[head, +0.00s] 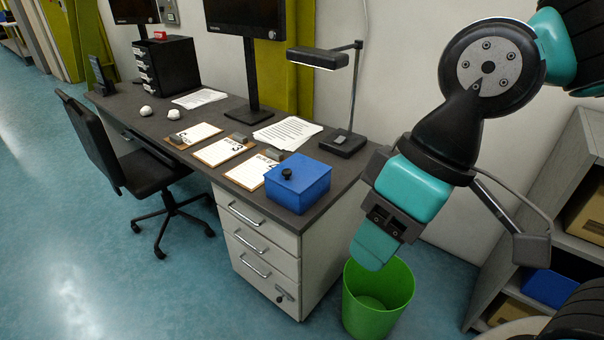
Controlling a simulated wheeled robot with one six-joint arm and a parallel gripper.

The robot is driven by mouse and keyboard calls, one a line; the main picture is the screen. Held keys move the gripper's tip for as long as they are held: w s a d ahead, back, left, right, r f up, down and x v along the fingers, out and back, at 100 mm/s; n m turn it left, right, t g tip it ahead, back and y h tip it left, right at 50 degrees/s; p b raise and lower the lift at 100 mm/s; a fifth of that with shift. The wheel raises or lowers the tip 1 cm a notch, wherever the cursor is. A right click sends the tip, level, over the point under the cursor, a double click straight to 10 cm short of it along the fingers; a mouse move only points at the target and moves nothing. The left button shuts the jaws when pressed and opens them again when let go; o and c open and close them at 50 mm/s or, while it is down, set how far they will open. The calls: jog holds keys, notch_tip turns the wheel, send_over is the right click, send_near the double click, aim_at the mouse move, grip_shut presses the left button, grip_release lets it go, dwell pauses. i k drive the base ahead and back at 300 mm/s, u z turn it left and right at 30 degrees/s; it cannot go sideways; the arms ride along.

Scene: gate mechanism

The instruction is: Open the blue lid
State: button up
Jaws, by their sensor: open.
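A blue box with a flat blue lid (305,174) sits at the near right corner of the dark desk. The lid is closed and has a small black knob (287,174) on top. The box's side wall (285,200) shows below the lid. My gripper (371,250) hangs to the right of the box, past the desk's edge and above a green bin. It is apart from the box and the knob. It is open, and nothing shows between its fingers.
The green bin (377,297) stands on the floor beside the white drawer unit (262,255). Clipboards (252,171), a desk lamp (318,58) and a monitor (245,18) stand on the desk (200,110). A shelf (560,225) is at the right. A chair (95,145) stands at the left.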

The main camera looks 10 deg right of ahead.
aim_at(298, 172)
jog(key=z, duration=0.25)
jog(key=i, duration=0.55)
jog(key=u, duration=0.75)
jog(key=i, duration=0.5)
